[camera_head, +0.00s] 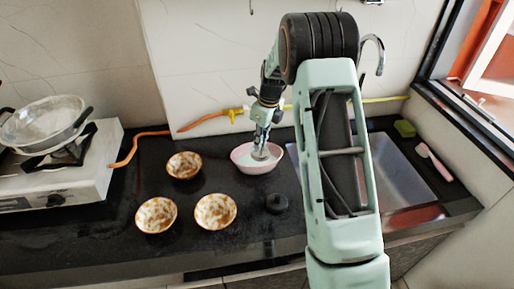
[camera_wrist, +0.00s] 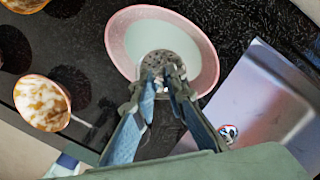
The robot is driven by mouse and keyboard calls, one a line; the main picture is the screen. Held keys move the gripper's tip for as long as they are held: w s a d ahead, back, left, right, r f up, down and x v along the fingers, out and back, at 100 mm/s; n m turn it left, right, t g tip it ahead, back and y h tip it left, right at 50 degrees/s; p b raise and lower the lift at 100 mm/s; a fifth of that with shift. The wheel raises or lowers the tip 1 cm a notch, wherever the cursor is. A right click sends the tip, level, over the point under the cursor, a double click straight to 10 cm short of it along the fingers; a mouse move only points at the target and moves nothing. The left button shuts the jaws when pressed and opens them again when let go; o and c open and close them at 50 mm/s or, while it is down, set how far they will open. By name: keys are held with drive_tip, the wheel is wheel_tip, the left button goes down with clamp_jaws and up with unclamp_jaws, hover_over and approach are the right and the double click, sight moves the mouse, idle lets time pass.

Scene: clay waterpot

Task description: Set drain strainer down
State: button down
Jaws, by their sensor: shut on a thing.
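The drain strainer (camera_wrist: 161,62) is a small round metal piece with holes. My gripper (camera_wrist: 161,78) is shut on it and holds it over the pink-rimmed bowl in the wrist view. In the head view my gripper (camera_head: 262,148) points down into the pink bowl (camera_head: 245,163), with the strainer (camera_head: 261,155) at its tips. The bowl has a pale inside and also shows in the wrist view (camera_wrist: 120,40). I cannot tell whether the strainer touches the bowl. The fingertips hide part of the strainer.
Several brown-and-white patterned bowls (camera_head: 215,211) stand left of the pink bowl. A dark round object (camera_head: 277,203) sits in front of it. The sink (camera_head: 400,180) is to the right, behind my arm. A stove (camera_head: 60,165) with a pan (camera_head: 42,122) is far left.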

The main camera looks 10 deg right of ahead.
sight(257, 151)
drive_tip(key=shift+w+a+f, duration=0.25)
drive_tip(key=shift+w+f, duration=0.25)
drive_tip(key=shift+f, duration=0.15)
drive_tip(key=shift+w+a+f, duration=0.25)
drive_tip(key=shift+w+f, duration=0.2)
drive_tip(key=shift+f, duration=0.2)
drive_tip(key=shift+f+p, duration=0.35)
drive_tip(key=shift+f, duration=1.15)
drive_tip(key=shift+f, duration=0.1)
drive_tip(key=c, duration=2.4)
unclamp_jaws()
drive_tip(key=shift+f, duration=0.1)
drive_tip(key=o, duration=0.5)
drive_tip(key=shift+c, duration=0.2)
drive_tip(key=r, duration=0.4)
drive_tip(key=s+d+r+b, duration=0.1)
drive_tip(key=r, duration=0.7)
drive_tip(key=shift+s+d+r, duration=0.15)
